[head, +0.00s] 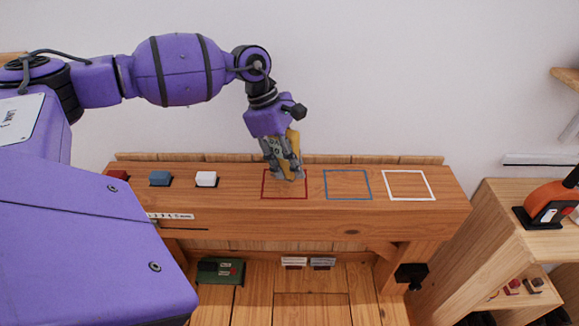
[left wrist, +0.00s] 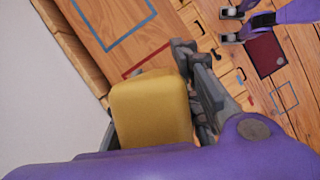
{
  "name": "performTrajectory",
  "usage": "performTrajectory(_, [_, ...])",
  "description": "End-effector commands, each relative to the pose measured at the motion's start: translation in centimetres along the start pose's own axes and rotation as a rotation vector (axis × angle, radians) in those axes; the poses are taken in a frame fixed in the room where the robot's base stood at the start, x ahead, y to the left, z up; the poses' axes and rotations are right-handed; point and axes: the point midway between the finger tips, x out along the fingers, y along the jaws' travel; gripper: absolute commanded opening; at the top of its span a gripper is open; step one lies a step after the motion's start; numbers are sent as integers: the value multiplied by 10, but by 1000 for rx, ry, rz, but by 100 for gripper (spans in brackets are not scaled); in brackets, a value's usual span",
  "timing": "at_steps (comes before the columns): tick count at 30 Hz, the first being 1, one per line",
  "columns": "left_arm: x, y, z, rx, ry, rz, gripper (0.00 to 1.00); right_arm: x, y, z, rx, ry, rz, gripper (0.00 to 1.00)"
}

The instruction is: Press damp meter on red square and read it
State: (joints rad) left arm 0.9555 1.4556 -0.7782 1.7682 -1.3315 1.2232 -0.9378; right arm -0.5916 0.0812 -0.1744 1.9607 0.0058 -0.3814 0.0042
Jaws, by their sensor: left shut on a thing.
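My left gripper (head: 287,172) is shut on the yellow damp meter (head: 293,140), held upright at the red square (head: 265,190) on the wooden beam. In the left wrist view the meter (left wrist: 150,108) is a rounded yellow block between the fingers, with a corner of the red outline (left wrist: 148,62) beside it. The fingers hide the meter's lower end, so contact with the wood cannot be told. No reading shows. My right gripper (left wrist: 231,25) appears at the wrist view's top right, its fingers apart and empty.
A blue square (head: 347,185) and a white square (head: 408,186) lie to the right on the beam. A green box (head: 221,271) sits below. An orange device (head: 549,204) is on the right shelf.

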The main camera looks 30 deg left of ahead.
Motion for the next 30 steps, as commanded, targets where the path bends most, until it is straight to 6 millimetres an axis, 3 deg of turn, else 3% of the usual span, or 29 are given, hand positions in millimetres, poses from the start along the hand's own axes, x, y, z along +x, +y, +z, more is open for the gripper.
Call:
performTrajectory(13, [-34, 1, 14, 3, -1, 4, 0, -4, 3, -24, -13, 38, 0, 40])
performTrajectory(30, [-36, 0, 14, 2, 0, 1, 0, -3, -1, -25, 5, 40, 0, 40])
